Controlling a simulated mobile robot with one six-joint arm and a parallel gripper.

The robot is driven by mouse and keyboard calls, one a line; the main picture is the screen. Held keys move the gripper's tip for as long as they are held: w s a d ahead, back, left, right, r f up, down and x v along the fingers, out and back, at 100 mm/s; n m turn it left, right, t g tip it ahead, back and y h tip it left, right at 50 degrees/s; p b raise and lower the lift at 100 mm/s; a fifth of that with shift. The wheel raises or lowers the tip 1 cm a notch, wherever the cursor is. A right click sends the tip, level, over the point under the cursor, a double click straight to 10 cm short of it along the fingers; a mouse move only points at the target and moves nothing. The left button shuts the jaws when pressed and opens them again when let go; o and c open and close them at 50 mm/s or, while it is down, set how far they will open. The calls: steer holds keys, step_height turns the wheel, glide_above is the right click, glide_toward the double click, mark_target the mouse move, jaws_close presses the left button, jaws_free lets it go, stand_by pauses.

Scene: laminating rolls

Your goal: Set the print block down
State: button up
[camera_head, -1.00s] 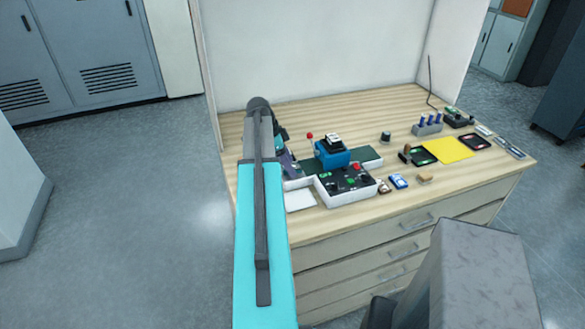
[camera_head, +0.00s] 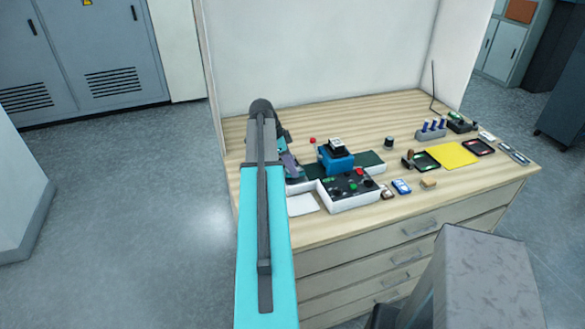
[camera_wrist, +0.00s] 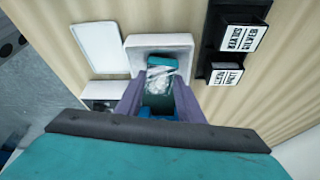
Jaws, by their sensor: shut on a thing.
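My gripper (camera_wrist: 159,82) shows in the wrist view with its two purple fingers shut on the print block (camera_wrist: 158,74), a teal-green piece with a whitish patch. The block is over a white-rimmed tray or fixture (camera_wrist: 177,40); whether it touches the bottom I cannot tell. In the head view my gripper (camera_head: 289,166) is low over the left part of the bench, left of the blue machine (camera_head: 336,161). The block is not clear there, as my arm covers that spot.
The wooden bench (camera_head: 385,108) carries a control box (camera_head: 350,194) with coloured buttons, and a white plate (camera_head: 302,204). Black label blocks (camera_wrist: 238,33) stand close to the right in the wrist view. A yellow sheet (camera_head: 452,155) lies farther right. A wall panel stands behind.

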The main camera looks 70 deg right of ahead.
steer(key=shift+r+b, duration=0.65)
steer(key=shift+r, duration=0.5)
steer(key=shift+a+r, duration=0.15)
steer(key=shift+a, duration=0.05)
steer(key=a+r+b, duration=0.1)
steer(key=a+b, duration=0.4)
steer(key=a, duration=1)
steer(key=shift+s+a+r, duration=0.25)
steer(key=shift+a+r, duration=0.05)
